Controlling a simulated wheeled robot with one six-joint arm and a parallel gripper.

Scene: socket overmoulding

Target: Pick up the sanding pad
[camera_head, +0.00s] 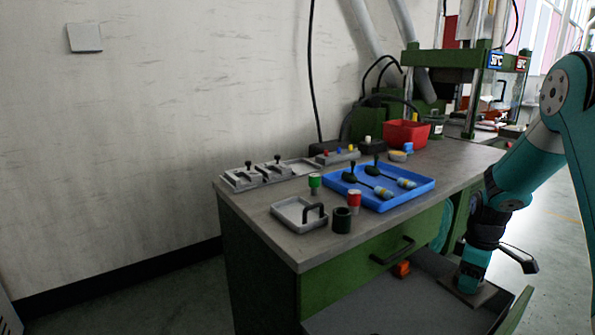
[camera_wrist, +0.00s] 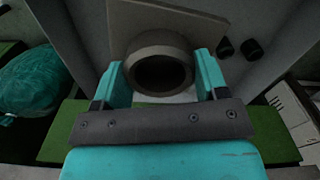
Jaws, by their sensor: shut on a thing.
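The sanding pad appears as a flat grey-brown plate (camera_head: 487,295) at the right end of the open drawer, under my gripper (camera_head: 470,284). In the wrist view, it has a round grey knob (camera_wrist: 160,42) with a dark hollow top on a square plate (camera_wrist: 125,20). My gripper's teal fingers (camera_wrist: 160,82) are on either side of the knob, shut on it. In the head view my gripper points down and hides most of the knob. I cannot tell whether the plate touches the drawer floor.
The workbench (camera_head: 255,218) above bears a blue tray (camera_head: 400,200), a grey tray (camera_head: 290,222), and a red bin (camera_head: 405,134). A teal bag (camera_wrist: 40,80) shows in the wrist view.

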